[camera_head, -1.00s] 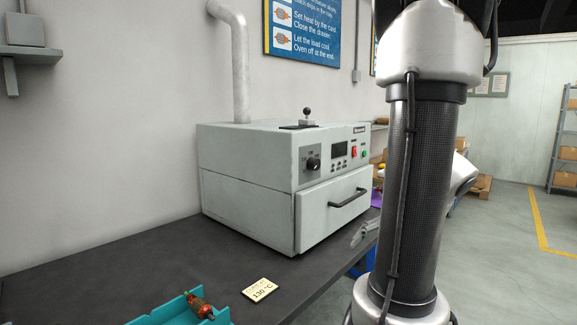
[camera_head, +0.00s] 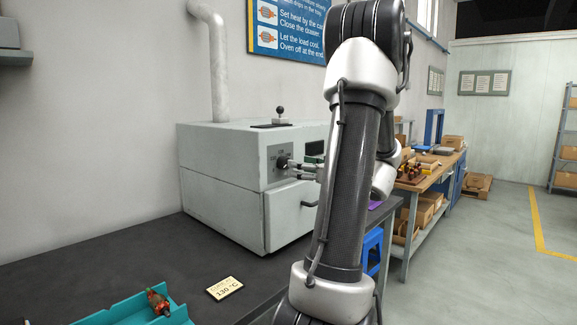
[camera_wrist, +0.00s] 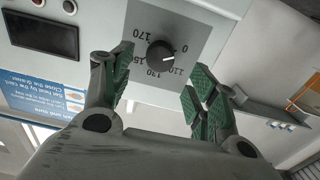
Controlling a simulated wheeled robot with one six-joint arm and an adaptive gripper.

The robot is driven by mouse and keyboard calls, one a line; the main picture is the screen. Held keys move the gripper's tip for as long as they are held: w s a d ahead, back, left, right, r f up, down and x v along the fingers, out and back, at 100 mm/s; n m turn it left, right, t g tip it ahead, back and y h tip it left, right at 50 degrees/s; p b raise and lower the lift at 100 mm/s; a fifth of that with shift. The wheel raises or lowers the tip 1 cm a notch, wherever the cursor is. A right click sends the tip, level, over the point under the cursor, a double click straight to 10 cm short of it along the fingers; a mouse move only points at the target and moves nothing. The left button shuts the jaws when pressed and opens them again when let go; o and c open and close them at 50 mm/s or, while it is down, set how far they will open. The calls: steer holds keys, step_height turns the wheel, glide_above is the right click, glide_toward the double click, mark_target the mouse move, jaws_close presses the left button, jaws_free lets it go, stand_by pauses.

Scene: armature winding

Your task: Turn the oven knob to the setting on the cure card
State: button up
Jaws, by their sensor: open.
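The oven (camera_head: 215,165) stands on the dark bench with its drawer shut. Its black round knob (camera_head: 282,161) is on a grey dial plate on the front; the knob (camera_wrist: 160,54) is also in the wrist view, ringed by numbers including 0, 110, 130 and 170. Its white mark points right, seemingly between 0 and 110. The cure card (camera_head: 225,288) lies on the bench and reads 130 °C. My gripper (camera_head: 298,168) is at the dial. In the wrist view my gripper (camera_wrist: 160,78) is open, with green-padded fingers either side of the knob, apparently apart from it.
The drawer handle (camera_head: 308,204) sticks out below the dial. A dark display (camera_wrist: 42,35) is beside the dial plate. A teal tray (camera_head: 170,313) with a wound armature (camera_head: 157,302) is at the bench front. A workbench (camera_head: 430,173) with boxes stands behind my arm.

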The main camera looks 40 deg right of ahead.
mark_target(284, 163)
steer(key=w, duration=0.5)
steer(key=shift+w+a, duration=0.2)
steer(key=c, duration=1)
